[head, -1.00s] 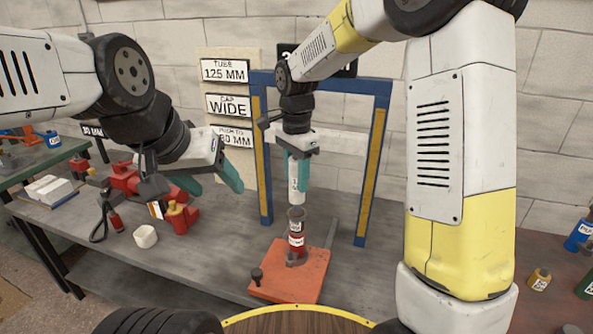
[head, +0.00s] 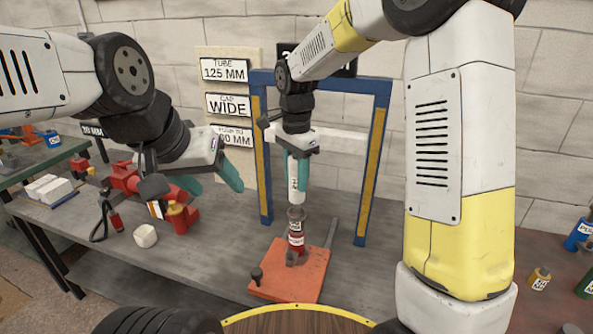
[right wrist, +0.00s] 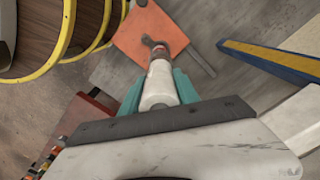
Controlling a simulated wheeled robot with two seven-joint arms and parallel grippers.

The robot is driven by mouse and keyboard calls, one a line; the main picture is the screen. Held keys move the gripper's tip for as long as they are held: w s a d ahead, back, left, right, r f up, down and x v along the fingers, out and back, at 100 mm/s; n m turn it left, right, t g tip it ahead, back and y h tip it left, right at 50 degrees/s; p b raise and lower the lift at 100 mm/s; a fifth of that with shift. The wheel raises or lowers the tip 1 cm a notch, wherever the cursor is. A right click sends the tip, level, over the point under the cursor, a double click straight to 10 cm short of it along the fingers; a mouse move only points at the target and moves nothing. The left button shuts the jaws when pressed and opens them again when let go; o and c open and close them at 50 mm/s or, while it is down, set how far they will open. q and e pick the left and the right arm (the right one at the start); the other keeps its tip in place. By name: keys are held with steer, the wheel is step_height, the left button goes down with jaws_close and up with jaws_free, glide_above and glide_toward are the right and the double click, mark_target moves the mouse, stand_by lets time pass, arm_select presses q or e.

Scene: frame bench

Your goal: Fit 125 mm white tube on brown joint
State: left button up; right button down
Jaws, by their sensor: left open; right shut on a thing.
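My right gripper (head: 298,172) is shut on the white tube (head: 298,183) and holds it upright, right above the brown joint (head: 296,213). The tube's lower end is at or just above the joint's rim; I cannot tell whether it touches. The joint tops a red labelled piece (head: 296,236) standing on an orange base plate (head: 291,271). In the right wrist view the white tube (right wrist: 159,85) sits between teal fingers and hides the joint's rim. My left gripper (head: 215,185) is open and empty, above the left part of the bench.
A blue and yellow frame (head: 372,160) stands behind the plate. Signs (head: 226,71) read tube 125 mm and cap wide.

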mark_target(296, 158)
steer(key=shift+f, duration=1.95)
steer(key=c, duration=0.8)
jaws_free()
step_height(296, 158, up, 8)
steer(key=shift+f, duration=0.1)
